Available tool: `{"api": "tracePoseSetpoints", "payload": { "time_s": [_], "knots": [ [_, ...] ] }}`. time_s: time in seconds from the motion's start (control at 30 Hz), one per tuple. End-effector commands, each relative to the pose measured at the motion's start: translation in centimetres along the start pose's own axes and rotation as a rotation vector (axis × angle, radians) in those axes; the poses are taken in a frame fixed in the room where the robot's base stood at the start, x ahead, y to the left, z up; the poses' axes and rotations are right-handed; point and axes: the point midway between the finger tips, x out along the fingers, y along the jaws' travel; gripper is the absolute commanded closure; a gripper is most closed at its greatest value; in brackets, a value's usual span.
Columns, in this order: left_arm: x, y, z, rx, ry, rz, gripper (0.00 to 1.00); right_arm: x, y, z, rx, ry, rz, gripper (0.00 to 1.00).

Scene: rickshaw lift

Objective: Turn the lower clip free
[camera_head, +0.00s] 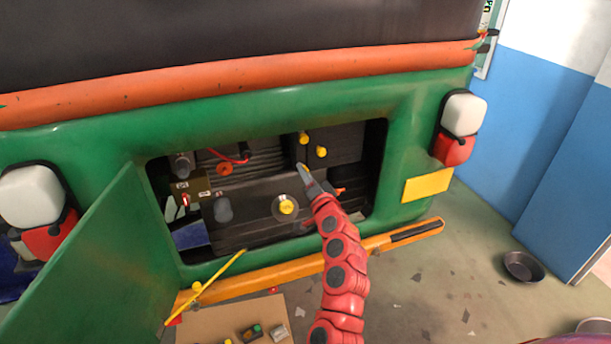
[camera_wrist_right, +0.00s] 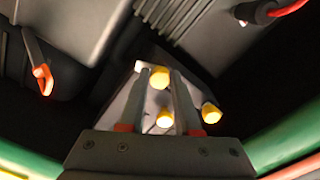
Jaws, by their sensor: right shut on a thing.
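My right gripper (camera_head: 304,172) reaches into the open engine bay of the green rickshaw. Its fingertips are at the lower yellow clip (camera_head: 306,168), which they mostly cover. In the right wrist view, my right gripper (camera_wrist_right: 158,85) has its two fingers on either side of this yellow clip (camera_wrist_right: 160,78), shut on it. Two other yellow clips, the upper one (camera_head: 303,138) and one to its right (camera_head: 321,151), sit above the fingertips on the dark panel. The clip's exact turn angle is hard to tell. My left gripper is not in view.
A green door (camera_head: 105,260) hangs open at left. A yellow round cap (camera_head: 287,207) is low in the bay, left of my right arm. An orange bumper bar (camera_head: 270,275) runs below the opening. A cardboard sheet (camera_head: 200,325) with small parts lies on the floor.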

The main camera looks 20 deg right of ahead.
Motion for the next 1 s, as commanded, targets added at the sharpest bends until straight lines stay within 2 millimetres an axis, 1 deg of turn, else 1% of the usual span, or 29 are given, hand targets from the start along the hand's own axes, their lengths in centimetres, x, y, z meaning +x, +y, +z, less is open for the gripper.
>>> {"api": "tracePoseSetpoints", "payload": {
  "time_s": [0.2, 0.5, 0.7, 1.0],
  "knots": [
    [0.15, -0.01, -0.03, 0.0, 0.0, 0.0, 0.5, -0.02, -0.02, -0.17, 0.175, 0.002, 0.0, 1.0],
    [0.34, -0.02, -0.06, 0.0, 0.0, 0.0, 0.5, -0.02, 0.0, -0.1, 0.338, 0.001, 0.0, 1.0],
    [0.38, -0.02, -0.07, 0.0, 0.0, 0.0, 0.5, -0.02, 0.02, -0.05, 0.388, 0.001, 0.001, 1.0],
    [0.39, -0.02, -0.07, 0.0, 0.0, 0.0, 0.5, -0.01, 0.01, 0.0, 0.403, 0.0, 0.0, 1.0]
  ]
}}
